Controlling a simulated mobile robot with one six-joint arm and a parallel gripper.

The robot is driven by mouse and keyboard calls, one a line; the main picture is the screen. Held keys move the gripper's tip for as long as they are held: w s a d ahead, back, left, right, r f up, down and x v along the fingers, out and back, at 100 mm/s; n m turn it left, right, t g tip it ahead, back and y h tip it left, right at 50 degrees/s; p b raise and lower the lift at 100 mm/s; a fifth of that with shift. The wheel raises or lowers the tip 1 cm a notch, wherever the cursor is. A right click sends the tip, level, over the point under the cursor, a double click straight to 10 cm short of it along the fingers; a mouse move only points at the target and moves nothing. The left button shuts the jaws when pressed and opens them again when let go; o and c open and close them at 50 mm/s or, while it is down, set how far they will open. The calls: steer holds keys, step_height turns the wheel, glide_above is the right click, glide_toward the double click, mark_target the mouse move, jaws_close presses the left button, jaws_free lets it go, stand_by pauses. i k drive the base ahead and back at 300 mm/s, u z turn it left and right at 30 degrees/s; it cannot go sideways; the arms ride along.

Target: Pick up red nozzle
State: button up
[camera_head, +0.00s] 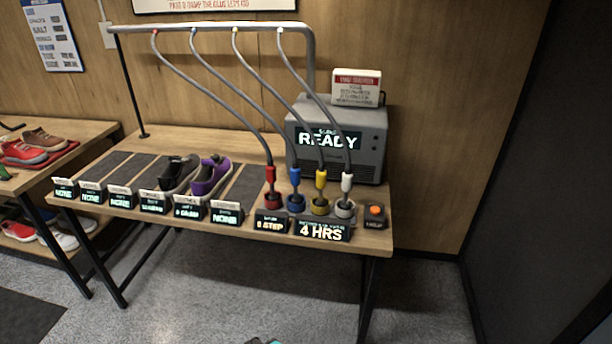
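The red nozzle (270,175) stands upright in a dark holder with a red ring, leftmost in a row on the wooden table (240,144). A grey hose runs from its top up to the overhead rail. Blue (295,178), yellow (321,180) and white (347,182) nozzles stand in holders to its right. Only a small dark and teal tip, likely my gripper (263,341), shows at the bottom edge, well below and apart from the nozzles. Its fingers are mostly out of frame.
A grey machine reading READY (338,141) stands behind the nozzles. An orange button box (375,213) is at their right. Signs line the table's front edge. Dark and purple sneakers (210,177) sit to the left. The floor (205,285) in front is clear.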

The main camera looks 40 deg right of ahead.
mark_target(270, 168)
steer(key=z, duration=0.75)
steer(key=k, duration=1)
steer(key=i, duration=0.95)
